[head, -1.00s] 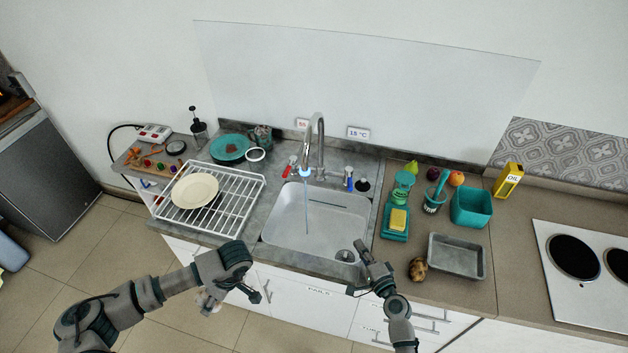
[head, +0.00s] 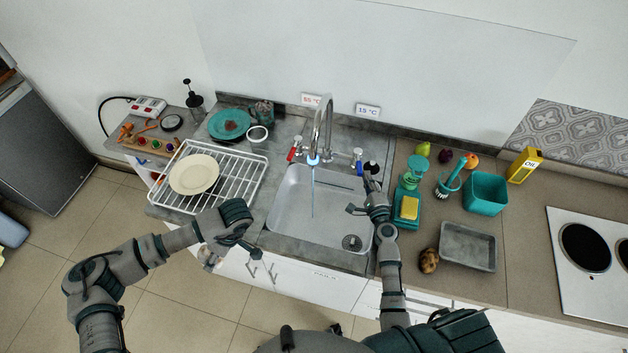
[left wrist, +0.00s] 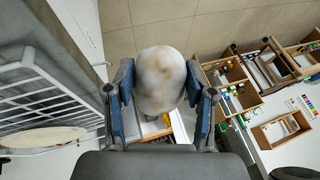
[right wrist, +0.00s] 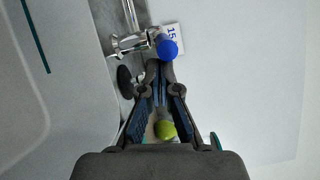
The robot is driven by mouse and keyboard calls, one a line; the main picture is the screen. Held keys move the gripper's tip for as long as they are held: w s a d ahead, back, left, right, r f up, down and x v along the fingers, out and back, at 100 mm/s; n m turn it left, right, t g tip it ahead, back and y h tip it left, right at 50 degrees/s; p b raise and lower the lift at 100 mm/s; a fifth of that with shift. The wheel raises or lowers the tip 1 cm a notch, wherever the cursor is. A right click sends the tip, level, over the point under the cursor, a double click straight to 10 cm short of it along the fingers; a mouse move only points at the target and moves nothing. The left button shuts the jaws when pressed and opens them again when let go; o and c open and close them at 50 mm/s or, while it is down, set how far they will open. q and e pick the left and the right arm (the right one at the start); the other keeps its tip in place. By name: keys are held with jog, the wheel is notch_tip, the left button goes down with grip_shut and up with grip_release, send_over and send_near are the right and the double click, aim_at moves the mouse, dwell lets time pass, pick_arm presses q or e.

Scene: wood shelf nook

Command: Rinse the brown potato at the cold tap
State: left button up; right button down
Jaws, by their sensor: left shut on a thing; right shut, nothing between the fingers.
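A brown, dark-blotched potato (head: 429,260) lies on the counter right of the sink. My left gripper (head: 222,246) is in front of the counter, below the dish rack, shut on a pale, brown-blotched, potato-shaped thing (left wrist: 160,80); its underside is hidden. The tap (head: 322,125) has a thin bluish stream falling into the sink (head: 285,205). The cold tap's blue handle (head: 358,153) is at the right of the spout, by the 15 °C sign. My right gripper (head: 368,180) is shut and empty, tips just short of the blue handle (right wrist: 168,48); contact is unclear.
The red handle (head: 295,148) is left of the spout. A white dish rack (head: 235,180) with a plate stands left of the sink. A soap dispenser with a yellow sponge (head: 409,207), a teal tub (head: 485,195) and a grey tray (head: 468,246) crowd the right counter.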

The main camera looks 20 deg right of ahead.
jog(key=shift+w+d+r, duration=0.15)
jog(key=shift+w+d, duration=0.1)
jog(key=shift+d, duration=0.05)
jog(key=shift+w, duration=0.1)
jog(key=shift+w+a, duration=0.2)
jog(key=shift+a, duration=1.25)
